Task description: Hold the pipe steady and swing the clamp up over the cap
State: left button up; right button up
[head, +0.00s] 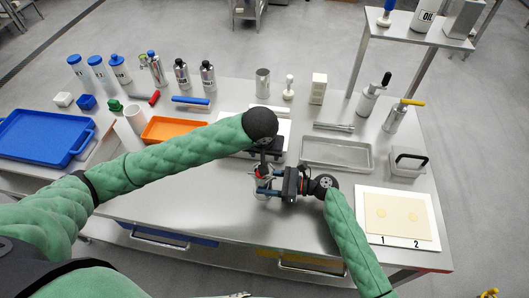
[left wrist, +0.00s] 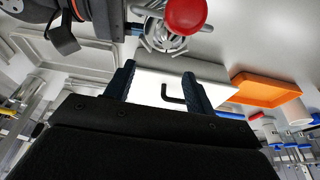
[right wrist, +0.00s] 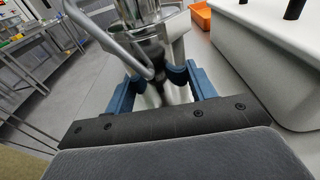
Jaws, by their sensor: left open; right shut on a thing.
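The red cap (left wrist: 186,14) shows at the top of the left wrist view, with the bent metal parts of the clamp (left wrist: 158,40) beside and under it. My right gripper (head: 266,184) is shut on the metal pipe (right wrist: 150,12) below its top. In the right wrist view its blue fingers (right wrist: 163,78) sit on either side of a dark narrow section, and a bent clamp bar (right wrist: 110,40) slants across in front. My left gripper (left wrist: 160,88) is open and empty, its fingertips close to the cap but apart from it. The left wrist partly hides it in the head view.
A white block with black hooks (right wrist: 265,40) stands close beside the pipe. An orange tray (head: 172,130) and blue tray (head: 40,138) lie left. A grey metal tray (head: 337,154) and a white board with two discs (head: 398,232) lie right. Bottles line the back.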

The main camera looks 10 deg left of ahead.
pick_arm(q)
notch_tip(320, 180, up, 7)
dwell(1.0)
jog(key=shift+r+p, duration=0.4)
pick_arm(e)
jog(key=shift+r, duration=0.25)
dwell(0.7)
dwell(0.3)
jog(key=o, duration=1.2)
